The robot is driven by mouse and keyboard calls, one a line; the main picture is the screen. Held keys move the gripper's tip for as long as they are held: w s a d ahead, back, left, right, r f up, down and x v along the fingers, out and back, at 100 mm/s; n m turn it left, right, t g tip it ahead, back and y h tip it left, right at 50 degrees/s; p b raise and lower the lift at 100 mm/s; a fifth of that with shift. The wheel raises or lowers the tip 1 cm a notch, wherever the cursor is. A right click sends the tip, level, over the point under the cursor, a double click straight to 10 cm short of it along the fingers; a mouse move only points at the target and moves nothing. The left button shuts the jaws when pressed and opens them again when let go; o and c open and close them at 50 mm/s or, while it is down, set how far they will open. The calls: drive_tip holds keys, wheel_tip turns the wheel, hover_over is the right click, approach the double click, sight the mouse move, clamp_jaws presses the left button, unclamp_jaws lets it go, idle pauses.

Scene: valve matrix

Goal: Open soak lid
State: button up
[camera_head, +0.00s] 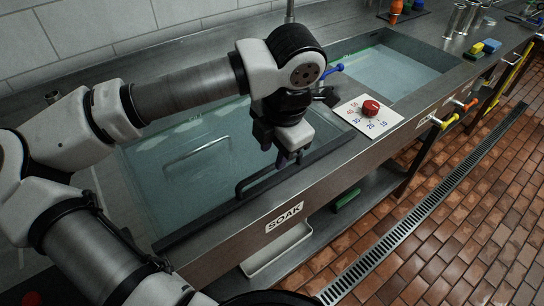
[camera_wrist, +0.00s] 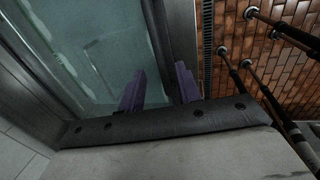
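The soak lid (camera_head: 185,190) is a clear, greenish glass pane that appears to lie flat over the basin behind the SOAK label (camera_head: 284,217). A dark bar handle (camera_head: 245,184) shows near the lid's front edge. My gripper (camera_head: 291,158) hangs above the front right part of the lid, close to the handle's right end; contact cannot be told. In the wrist view the two purple fingers of my gripper (camera_wrist: 160,88) stand apart with a gap between them. The glass (camera_wrist: 100,50) shows behind the left finger. My wrist hides part of the lid in the head view.
A white dial plate with a red knob (camera_head: 371,106) sits on the counter right of the lid. A blue-handled tap (camera_head: 332,71) stands behind it. A second basin (camera_head: 385,75) lies further right. Yellow and orange valve handles (camera_head: 445,121) project from the front. The brick floor (camera_head: 450,210) is clear.

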sight(271, 167)
drive_tip(key=shift+w+a+f, duration=0.1)
drive_tip(key=shift+w+f, duration=0.05)
drive_tip(key=shift+f, duration=0.95)
drive_tip(key=shift+w+a+f, duration=0.1)
drive_tip(key=shift+w+f, duration=0.05)
drive_tip(key=shift+f, duration=0.9)
drive_tip(key=shift+c, duration=0.3)
clamp_jaws()
